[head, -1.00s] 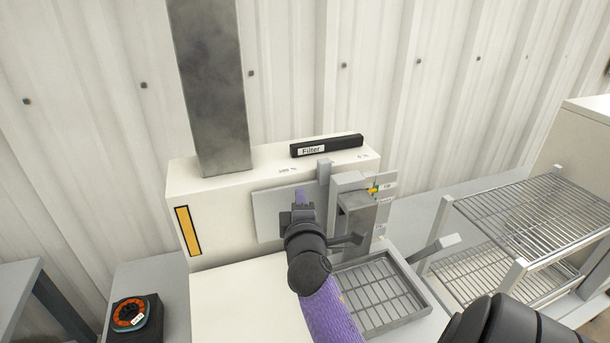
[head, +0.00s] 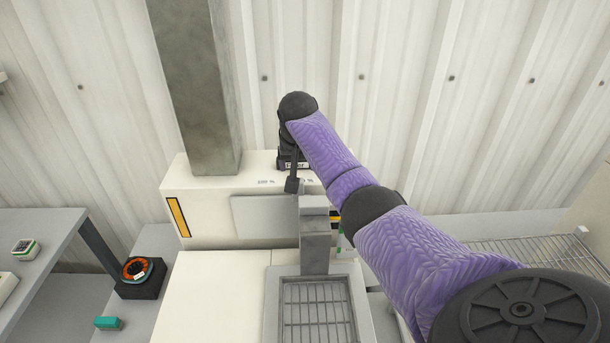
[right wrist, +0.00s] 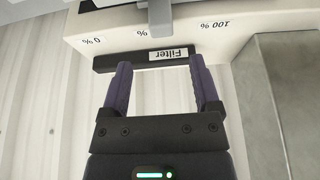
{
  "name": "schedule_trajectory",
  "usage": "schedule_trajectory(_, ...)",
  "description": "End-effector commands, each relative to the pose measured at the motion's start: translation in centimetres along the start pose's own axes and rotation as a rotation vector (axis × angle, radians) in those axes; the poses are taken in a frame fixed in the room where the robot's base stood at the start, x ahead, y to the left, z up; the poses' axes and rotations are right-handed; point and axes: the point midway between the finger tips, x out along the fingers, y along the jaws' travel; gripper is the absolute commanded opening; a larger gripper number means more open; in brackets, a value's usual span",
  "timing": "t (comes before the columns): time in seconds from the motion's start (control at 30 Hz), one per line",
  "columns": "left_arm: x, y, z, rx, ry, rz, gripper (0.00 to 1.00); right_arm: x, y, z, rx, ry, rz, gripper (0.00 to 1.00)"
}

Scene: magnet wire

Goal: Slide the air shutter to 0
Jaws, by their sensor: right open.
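The air shutter's grey upright tab (right wrist: 160,18) shows at the top of the right wrist view, between the "0 %" label (right wrist: 92,40) on the left and the "100 %" label (right wrist: 216,24) on the right. It covers part of a middle label. A grey plate (head: 262,217) shows on the white machine's front in the head view; the tab cannot be made out there. My right gripper (head: 290,158) is above the machine's top; its open fingers (right wrist: 161,85) overlap the black "Filter" bar (right wrist: 165,57) in the wrist view, apart from the tab. Contact with the bar cannot be told.
A tall grey duct (head: 195,90) rises left of my right gripper, close to it. A grey chute (head: 315,240) and a grated tray (head: 312,312) stand in front of the machine. A wire rack (head: 530,255) is at the right. The corrugated wall is behind.

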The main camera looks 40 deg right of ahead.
Motion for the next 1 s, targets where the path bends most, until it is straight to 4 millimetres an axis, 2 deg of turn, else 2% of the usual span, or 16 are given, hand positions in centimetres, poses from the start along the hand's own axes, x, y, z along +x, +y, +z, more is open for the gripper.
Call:
schedule_trajectory(0.03, 1.0, -0.3, 0.0, 0.001, 0.001, -0.005, 0.59, 1.8, 0.0, 0.3, 0.001, -0.003, 0.001, 0.79)
schedule_trajectory(0.1, 2.0, -0.8, 0.0, 0.004, 0.002, -0.013, 0.59, 3.8, 0.0, 0.3, -0.001, -0.003, 0.002, 0.79)
schedule_trajectory(0.3, 4.8, -1.1, 0.3, 0.007, -0.001, -0.017, 0.59, 7.4, -0.1, 0.3, -0.003, 0.001, 0.001, 0.79)
schedule_trajectory(0.43, 5.5, -0.9, 0.4, 0.007, -0.002, -0.015, 0.59, 8.1, -0.1, 0.1, -0.004, 0.003, 0.0, 0.79)
schedule_trajectory(0.73, 5.4, -0.3, 0.4, 0.006, -0.003, -0.004, 0.59, 8.0, -0.1, 0.0, -0.005, 0.005, 0.0, 0.79)
schedule_trajectory(1.0, 5.4, 0.1, 0.5, 0.004, -0.006, 0.001, 0.59, 8.0, -0.1, 0.0, -0.005, 0.004, 0.0, 0.22)
